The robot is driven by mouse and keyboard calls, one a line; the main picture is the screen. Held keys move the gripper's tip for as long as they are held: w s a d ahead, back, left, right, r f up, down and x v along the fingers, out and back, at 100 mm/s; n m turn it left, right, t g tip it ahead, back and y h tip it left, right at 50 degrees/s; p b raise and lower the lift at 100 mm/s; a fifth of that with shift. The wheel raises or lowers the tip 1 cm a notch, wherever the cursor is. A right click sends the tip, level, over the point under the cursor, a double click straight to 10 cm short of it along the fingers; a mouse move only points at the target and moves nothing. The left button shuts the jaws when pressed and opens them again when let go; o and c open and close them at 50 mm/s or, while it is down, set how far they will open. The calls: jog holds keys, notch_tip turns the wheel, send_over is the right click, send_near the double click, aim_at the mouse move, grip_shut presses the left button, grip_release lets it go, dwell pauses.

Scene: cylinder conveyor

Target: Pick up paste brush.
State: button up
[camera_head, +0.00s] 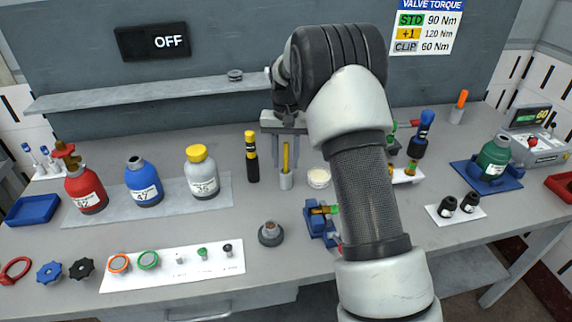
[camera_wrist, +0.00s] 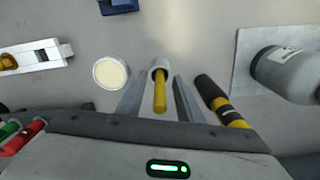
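The paste brush (camera_head: 286,157) appears to be the yellow stick standing upright in a small light-grey cup (camera_head: 286,182); its lower end is hidden inside the cup. In the wrist view the yellow handle (camera_wrist: 160,97) points toward my gripper's palm, with the cup (camera_wrist: 157,70) beyond. My gripper (camera_head: 286,166) points down over it. Its two fingers, also in the wrist view (camera_wrist: 160,84), stand one on each side of the handle, with a visible gap on both sides. The gripper is open and holds nothing.
A black-and-yellow cylindrical tool (camera_wrist: 220,100) stands close beside the right finger in the wrist view. A round tin of cream-coloured paste (camera_wrist: 111,73) is on the other side. A grey bottle with yellow cap (camera_head: 202,175) and a blue fixture (camera_head: 320,222) stand nearby.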

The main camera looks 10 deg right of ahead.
aim_at(286, 142)
grip_shut()
jog(key=shift+r, duration=0.1)
notch_tip(286, 142, up, 10)
jog(key=shift+f, duration=0.1)
dwell(0.5)
